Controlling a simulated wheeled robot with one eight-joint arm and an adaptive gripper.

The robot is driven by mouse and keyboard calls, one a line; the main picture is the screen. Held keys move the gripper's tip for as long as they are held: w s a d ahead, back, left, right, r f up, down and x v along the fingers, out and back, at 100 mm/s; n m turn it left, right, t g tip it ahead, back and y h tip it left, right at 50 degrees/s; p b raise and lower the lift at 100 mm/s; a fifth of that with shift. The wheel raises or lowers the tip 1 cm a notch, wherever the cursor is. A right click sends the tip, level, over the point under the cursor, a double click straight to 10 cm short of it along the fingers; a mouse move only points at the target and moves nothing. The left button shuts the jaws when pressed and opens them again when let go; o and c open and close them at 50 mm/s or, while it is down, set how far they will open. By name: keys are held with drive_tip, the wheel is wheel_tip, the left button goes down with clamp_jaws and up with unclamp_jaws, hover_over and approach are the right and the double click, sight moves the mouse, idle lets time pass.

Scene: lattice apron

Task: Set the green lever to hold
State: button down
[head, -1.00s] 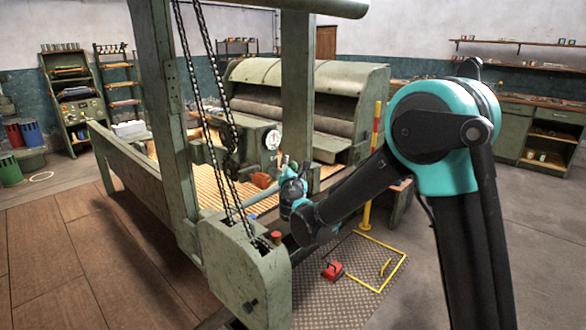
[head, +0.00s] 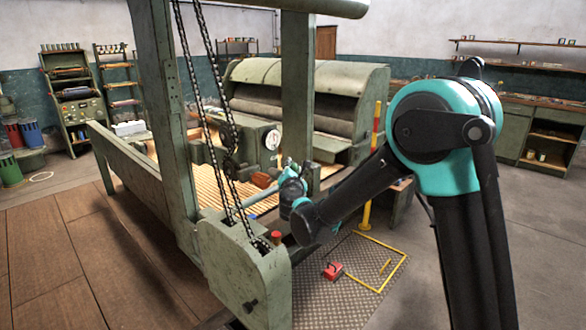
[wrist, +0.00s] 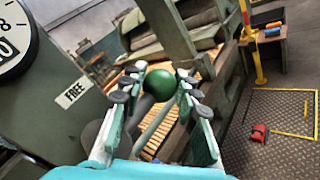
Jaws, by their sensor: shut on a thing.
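The green lever shows in the wrist view as a round green knob (wrist: 159,84) on a grey-green shaft. My gripper (wrist: 158,92) is shut on the knob, with fingers on both sides of it. A plate reading FREE (wrist: 73,92) is on the green panel to the left of the knob. No hold label is readable. In the head view my gripper (head: 291,172) is beside the machine's front post, too small there to show its grip on the knob.
A dial (wrist: 14,38) is at the wrist view's upper left. A red pedal (head: 333,271) lies on the patterned floor plate near a yellow outline. A yellow and red post (head: 370,170) stands right of my gripper. Chains (head: 215,110) hang at the left.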

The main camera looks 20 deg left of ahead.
wheel_tip(320, 180, down, 2)
drive_tip(key=m+g, duration=0.2)
drive_tip(key=shift+s+f+g, duration=0.15)
drive_tip(key=shift+f+g, duration=0.05)
drive_tip(key=shift+g, duration=0.2)
drive_tip(key=s+a+f+m+g+y, duration=0.1)
drive_tip(key=s+f+m+g, duration=0.3)
drive_tip(key=g, duration=0.4)
drive_tip(key=shift+s+a+f+m, duration=0.2)
drive_tip(key=shift+a+f+m, duration=0.2)
drive_tip(key=shift+a+m, duration=0.1)
drive_tip(key=c, duration=1.1)
unclamp_jaws()
drive_tip(key=v, duration=1.2)
drive_tip(key=shift+w+r, duration=0.1)
drive_tip(key=shift+w, duration=0.05)
